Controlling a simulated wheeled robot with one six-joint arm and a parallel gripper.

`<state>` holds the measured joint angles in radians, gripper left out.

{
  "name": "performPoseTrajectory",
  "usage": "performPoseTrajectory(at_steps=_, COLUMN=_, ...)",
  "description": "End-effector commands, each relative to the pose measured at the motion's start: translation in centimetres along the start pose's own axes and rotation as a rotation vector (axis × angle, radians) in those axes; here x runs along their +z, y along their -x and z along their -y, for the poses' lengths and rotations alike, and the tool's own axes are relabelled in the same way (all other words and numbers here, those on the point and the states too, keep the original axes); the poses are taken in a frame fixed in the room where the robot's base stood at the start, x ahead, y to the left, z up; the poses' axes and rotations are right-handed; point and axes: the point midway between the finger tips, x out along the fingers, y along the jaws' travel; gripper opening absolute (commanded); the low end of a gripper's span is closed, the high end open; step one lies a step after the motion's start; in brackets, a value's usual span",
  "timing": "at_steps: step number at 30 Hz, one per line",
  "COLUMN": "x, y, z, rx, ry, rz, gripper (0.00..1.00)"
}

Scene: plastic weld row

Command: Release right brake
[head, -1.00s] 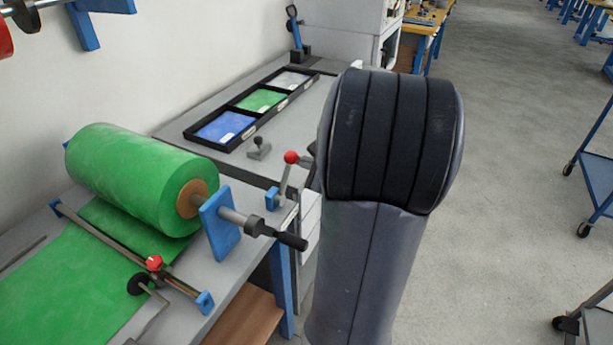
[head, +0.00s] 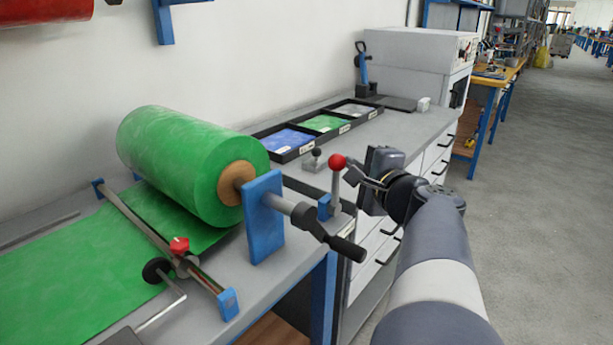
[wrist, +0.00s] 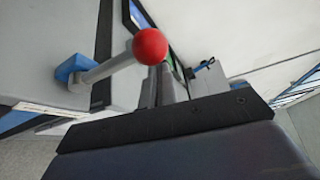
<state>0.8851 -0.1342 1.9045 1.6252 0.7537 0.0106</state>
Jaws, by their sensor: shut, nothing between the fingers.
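The brake lever is a grey rod with a red ball knob (head: 338,162), standing nearly upright from a blue bracket (head: 324,207) at the bench's right front corner. My gripper (head: 354,170) is just right of the knob in the head view, shut and empty; I cannot tell whether it touches the lever. In the wrist view the red knob (wrist: 150,46) is close at the upper middle, with its rod running left to the blue bracket (wrist: 73,68). The finger tips show only in part there.
A green film roll (head: 190,165) sits left, with a black-handled crank (head: 346,248) in front of the lever. A small grey knobbed block (head: 315,160) and a black tray of coloured sheets (head: 283,149) lie behind. Open floor (head: 540,220) lies to the right.

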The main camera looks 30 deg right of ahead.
Motion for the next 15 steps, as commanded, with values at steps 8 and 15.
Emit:
performPoseTrajectory(at_steps=8, x=0.52, y=0.28, z=-0.14, rx=-0.03, ry=0.051, rz=0.001, gripper=0.0)
performPoseTrajectory(at_steps=15, x=0.67, y=0.36, z=0.02, rx=-0.035, ry=0.061, rz=0.001, gripper=0.0)
